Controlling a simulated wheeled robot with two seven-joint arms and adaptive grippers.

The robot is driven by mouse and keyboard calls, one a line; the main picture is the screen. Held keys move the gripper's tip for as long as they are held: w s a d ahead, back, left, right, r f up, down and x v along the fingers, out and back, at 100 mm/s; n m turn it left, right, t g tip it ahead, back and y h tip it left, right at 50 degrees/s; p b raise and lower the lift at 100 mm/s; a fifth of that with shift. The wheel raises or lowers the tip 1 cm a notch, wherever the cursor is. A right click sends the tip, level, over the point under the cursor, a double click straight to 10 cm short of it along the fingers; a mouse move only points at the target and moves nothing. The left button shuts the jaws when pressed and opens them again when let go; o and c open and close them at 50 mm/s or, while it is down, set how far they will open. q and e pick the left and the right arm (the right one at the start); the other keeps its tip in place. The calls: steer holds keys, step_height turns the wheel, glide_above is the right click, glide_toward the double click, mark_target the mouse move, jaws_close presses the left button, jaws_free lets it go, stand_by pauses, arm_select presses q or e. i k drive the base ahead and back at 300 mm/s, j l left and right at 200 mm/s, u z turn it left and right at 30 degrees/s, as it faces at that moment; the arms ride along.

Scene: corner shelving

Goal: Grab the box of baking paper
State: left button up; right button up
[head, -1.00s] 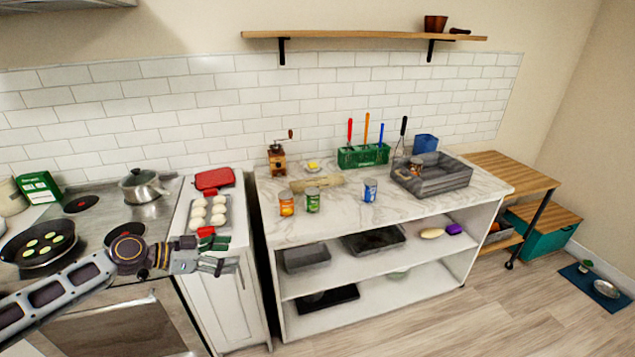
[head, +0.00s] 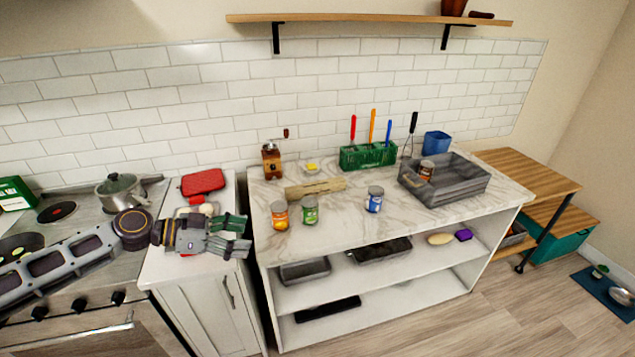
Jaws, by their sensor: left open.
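A long, pale beige box (head: 315,189), which looks like the box of baking paper, lies on the marble counter (head: 420,222). It lies behind the small cans, and its label is too small to read. My left gripper (head: 245,237) is open and empty, with its green-grey fingers pointing right. It shows over the white cabinet left of the counter, left of and nearer than the box, and apart from it. It hides most of the tray of buns there. My right gripper is not in view.
An orange can (head: 279,216), a green can (head: 310,211) and a blue can (head: 375,200) stand in front of the box. A coffee grinder (head: 272,162), green utensil holder (head: 368,157) and grey crate (head: 445,180) stand around it. The counter's front is clear.

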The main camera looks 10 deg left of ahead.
mark_target(328, 185)
steer(key=i, duration=1.35)
